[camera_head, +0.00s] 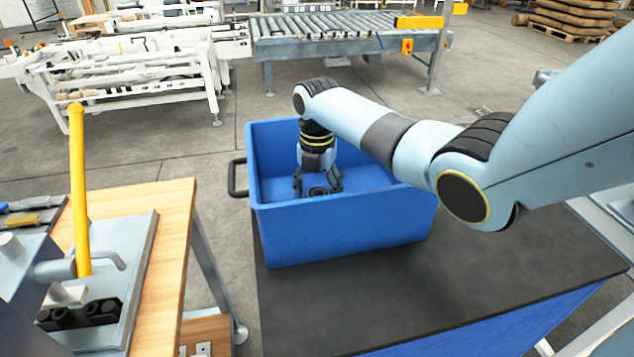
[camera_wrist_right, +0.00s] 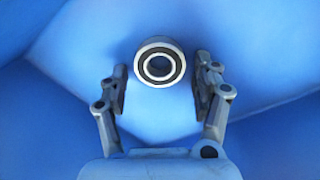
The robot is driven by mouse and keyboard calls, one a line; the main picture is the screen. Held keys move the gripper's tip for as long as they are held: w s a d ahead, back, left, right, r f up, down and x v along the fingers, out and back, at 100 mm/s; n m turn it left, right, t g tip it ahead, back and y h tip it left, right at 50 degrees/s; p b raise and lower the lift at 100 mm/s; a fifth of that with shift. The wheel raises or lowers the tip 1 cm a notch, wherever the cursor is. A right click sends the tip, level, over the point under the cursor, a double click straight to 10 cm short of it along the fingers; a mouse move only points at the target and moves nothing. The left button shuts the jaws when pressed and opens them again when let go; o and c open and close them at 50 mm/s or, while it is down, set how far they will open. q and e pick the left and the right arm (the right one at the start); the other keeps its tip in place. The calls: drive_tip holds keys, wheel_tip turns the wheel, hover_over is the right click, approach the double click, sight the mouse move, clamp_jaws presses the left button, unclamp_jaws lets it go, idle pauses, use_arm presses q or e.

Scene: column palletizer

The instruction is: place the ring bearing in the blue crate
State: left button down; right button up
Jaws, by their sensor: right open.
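The blue crate (camera_head: 340,233) stands on a dark-topped surface in the head view. My right gripper (camera_head: 318,188) reaches down inside it, pointing at the crate floor. The ring bearing (camera_head: 318,191) shows between its fingers as a small dark ring. In the right wrist view the bearing (camera_wrist_right: 160,65) is a silver ring with a dark band, just beyond the tips of my right gripper (camera_wrist_right: 161,85). The fingers are open with a gap on both sides of the bearing. Whether the bearing rests on the crate floor is hard to tell. My left gripper is not in view.
A wooden workbench (camera_head: 165,262) with a yellow-handled device (camera_head: 78,190) stands at the left. The dark tabletop (camera_head: 400,310) in front of the crate is clear. A roller conveyor (camera_head: 345,35) and white machine frames (camera_head: 130,75) stand behind.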

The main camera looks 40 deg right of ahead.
wheel_tip(320, 180, up, 12)
idle(0.4)
drive_tip(key=shift+d+r, duration=0.1)
drive_tip(key=shift+d, duration=0.05)
